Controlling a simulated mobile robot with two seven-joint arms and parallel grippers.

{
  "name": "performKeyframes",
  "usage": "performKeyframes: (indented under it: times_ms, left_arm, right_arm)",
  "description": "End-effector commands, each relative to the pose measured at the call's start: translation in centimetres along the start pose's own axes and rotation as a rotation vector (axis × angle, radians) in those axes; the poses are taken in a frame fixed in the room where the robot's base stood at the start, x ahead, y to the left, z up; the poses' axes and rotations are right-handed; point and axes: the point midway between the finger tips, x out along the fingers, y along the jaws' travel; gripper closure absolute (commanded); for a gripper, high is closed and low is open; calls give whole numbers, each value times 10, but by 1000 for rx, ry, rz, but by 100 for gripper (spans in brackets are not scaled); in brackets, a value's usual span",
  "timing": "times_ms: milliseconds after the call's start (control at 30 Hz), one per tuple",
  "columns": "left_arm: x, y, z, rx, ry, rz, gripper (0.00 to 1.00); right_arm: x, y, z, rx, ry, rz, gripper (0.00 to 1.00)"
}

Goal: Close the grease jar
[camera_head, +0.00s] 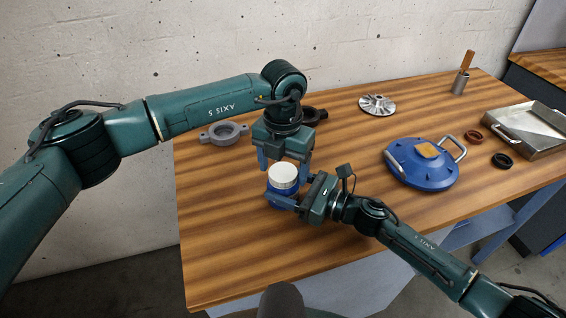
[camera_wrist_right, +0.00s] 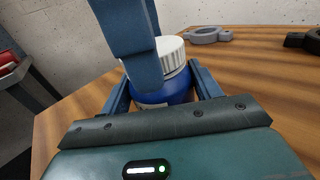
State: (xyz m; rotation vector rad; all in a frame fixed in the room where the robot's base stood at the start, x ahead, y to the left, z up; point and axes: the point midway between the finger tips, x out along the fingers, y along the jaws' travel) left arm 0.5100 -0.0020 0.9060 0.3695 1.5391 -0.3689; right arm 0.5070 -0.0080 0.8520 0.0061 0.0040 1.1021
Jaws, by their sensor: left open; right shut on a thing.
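The grease jar (camera_head: 281,187) is a blue jar standing upright on the table, with a white lid (camera_head: 284,174) on its top. In the right wrist view the blue jar body (camera_wrist_right: 165,92) and the ribbed white lid (camera_wrist_right: 170,50) show close up. My right gripper (camera_head: 283,200) is shut on the jar body from the right, low down. My left gripper (camera_head: 284,165) points down over the jar with its fingers open. In the right wrist view a left finger (camera_wrist_right: 130,40) hides part of the lid. I cannot tell whether the left fingers touch the lid, or how tight it sits.
A grey ring bracket (camera_head: 224,133) and a dark one (camera_head: 314,114) lie behind. A metal impeller (camera_head: 377,104), a blue cover with handles (camera_head: 421,163), red (camera_head: 474,136) and black rings (camera_head: 502,160), a brush cup (camera_head: 460,84) and a metal tray (camera_head: 522,130) are rightward. The front left table is clear.

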Motion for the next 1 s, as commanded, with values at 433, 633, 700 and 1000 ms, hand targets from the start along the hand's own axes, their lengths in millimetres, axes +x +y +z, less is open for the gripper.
performKeyframes:
  times_ms: [433, 633, 700, 1000]
  left_arm:
    - [0, 0, 0, 0, 0, 0, 63]
    - [0, 0, 0, 7, 0, 0, 74]
    - [0, 0, 0, 58, 0, 0, 74]
    - [0, 0, 0, 144, 0, -1, 41]
  right_arm:
    - [0, 0, -1, 2, 1, 1, 100]
    - [0, 0, -1, 1, 1, 1, 100]
    - [0, 0, -1, 1, 1, 1, 100]
    - [0, 0, -1, 1, 1, 1, 100]
